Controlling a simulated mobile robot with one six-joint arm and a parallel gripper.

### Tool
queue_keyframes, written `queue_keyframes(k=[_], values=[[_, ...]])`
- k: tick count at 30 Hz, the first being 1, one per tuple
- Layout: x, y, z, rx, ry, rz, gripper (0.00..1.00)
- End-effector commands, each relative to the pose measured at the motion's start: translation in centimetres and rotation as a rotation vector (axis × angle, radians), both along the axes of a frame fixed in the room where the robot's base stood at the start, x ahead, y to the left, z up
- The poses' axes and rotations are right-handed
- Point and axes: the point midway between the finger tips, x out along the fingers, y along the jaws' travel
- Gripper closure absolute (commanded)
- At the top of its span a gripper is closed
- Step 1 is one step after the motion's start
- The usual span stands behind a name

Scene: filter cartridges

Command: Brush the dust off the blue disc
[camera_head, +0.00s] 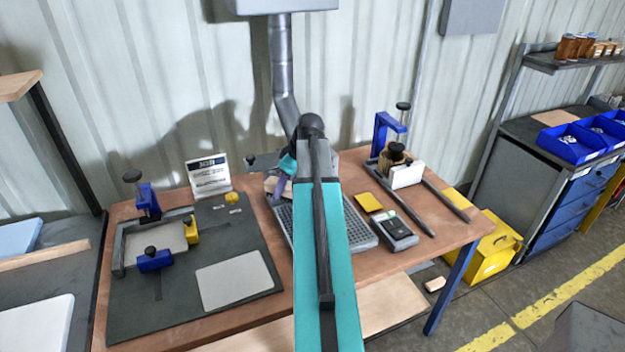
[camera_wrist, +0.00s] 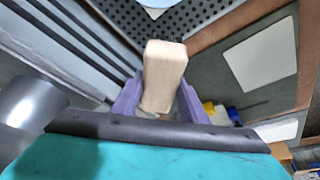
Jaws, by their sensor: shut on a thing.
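My gripper (camera_wrist: 158,100) has purple fingers, shut on a pale wooden block (camera_wrist: 165,65), which looks like the brush's handle; no bristles show. In the head view my gripper (camera_head: 280,186) is mostly hidden behind my teal arm, over the back of a dark perforated grate (camera_head: 358,228). The grate (camera_wrist: 105,15) also shows beyond the block in the wrist view. A pale bluish curved edge (camera_wrist: 157,3) at the top of the wrist view may be the disc; only a sliver shows. I cannot tell whether the brush touches it, and no dust is visible.
A dark mat (camera_head: 180,300) with a clamp fixture (camera_head: 150,240) lies on the left of the workbench. On the right are a yellow pad (camera_head: 368,202), a dark handheld device (camera_head: 396,232) and a blue-posted stand (camera_head: 384,130). A duct (camera_head: 281,65) hangs above the bench's back.

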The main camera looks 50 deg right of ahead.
Motion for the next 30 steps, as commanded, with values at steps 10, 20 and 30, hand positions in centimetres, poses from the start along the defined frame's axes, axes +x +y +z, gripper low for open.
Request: queue_keyframes(k=[10,20,30], values=[[-5.8,-6.0,0.4,0.001,0.000,0.030,0.79],[-6.7,-6.7,0.2,0.001,0.000,0.037,0.79],[-6.8,-6.7,-0.5,0.001,0.000,0.035,0.79]])
